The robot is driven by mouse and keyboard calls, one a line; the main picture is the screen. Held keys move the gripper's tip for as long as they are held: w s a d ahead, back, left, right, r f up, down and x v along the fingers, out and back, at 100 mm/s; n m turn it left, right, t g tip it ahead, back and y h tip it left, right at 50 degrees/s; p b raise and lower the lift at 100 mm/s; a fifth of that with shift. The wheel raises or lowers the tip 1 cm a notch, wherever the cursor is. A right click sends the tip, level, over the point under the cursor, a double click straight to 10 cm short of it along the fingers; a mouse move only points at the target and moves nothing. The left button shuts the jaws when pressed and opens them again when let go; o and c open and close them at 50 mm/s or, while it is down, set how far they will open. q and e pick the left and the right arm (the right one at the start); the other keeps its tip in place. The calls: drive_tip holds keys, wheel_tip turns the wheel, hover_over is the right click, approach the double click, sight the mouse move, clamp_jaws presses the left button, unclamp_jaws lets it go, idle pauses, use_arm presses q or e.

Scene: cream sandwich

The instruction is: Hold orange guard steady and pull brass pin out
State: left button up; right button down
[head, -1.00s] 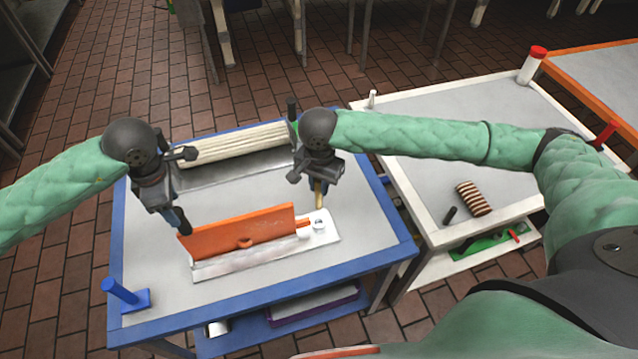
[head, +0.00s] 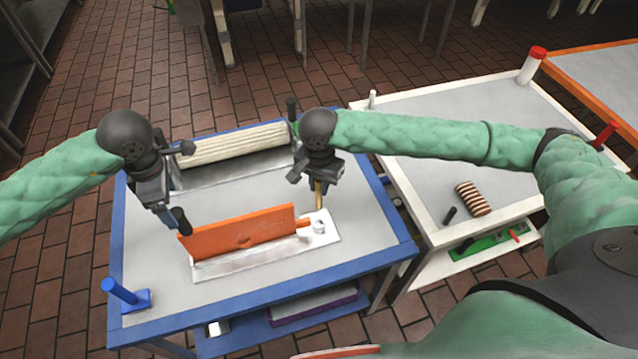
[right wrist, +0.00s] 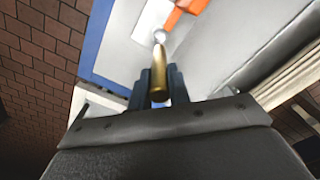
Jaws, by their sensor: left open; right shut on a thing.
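The orange guard (head: 240,229) stands upright along a pale metal base plate (head: 245,256) on the blue-edged table. It also shows in the right wrist view (right wrist: 188,6). My left gripper (head: 183,222) is open at the guard's left end; whether it touches is hard to tell. My right gripper (head: 319,183) is shut on the brass pin (head: 319,201), above the plate's right end. In the right wrist view, the brass pin (right wrist: 159,76) points away between the fingers, toward a round socket (right wrist: 159,36). In the head view, the pin's lower end appears above the socket (head: 319,226).
A ribbed pale roller (head: 235,145) lies at the table's back. A blue post (head: 118,291) stands at the front left. The white-edged table (head: 425,170) at right holds a striped block (head: 473,198) and a small black cylinder (head: 450,215).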

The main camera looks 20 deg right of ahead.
use_arm(q)
wheel_tip(320, 180, up, 11)
idle(0.4)
